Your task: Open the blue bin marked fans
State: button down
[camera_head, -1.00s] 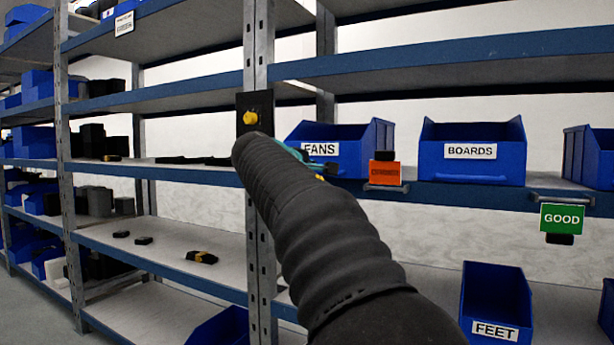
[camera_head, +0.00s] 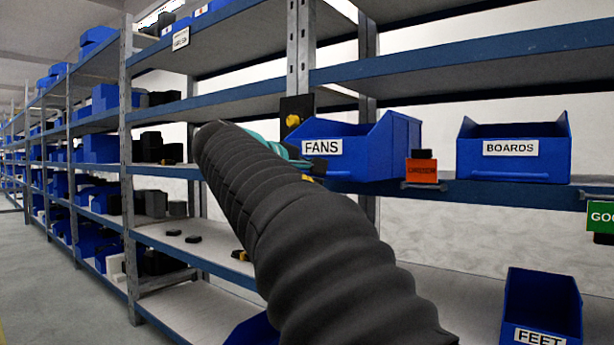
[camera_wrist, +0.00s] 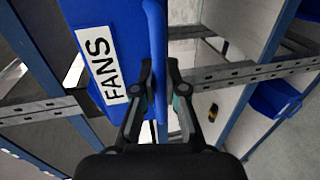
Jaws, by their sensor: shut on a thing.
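The blue bin marked FANS (camera_head: 372,150) sits at the shelf's front, just right of an upright post. Its front overhangs the shelf's blue front edge, and its open top faces up. My gripper (camera_head: 308,163) is at its front, mostly hidden behind my dark arm sleeve in the head view. In the wrist view, the FANS bin (camera_wrist: 128,25) fills the upper middle with its white label. There my gripper (camera_wrist: 159,68) is shut on the blue lip along the bin's front, one finger each side.
A BOARDS bin (camera_head: 514,155) stands to the right on the same shelf. An orange tag (camera_head: 422,170) and a green GOOD tag (camera_head: 602,217) hang along the edge. A FEET bin (camera_head: 542,305) is below.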

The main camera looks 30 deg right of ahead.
jog(key=c, duration=1.2)
grip_release()
jog(key=shift+a, duration=0.1)
jog(key=v, duration=1.2)
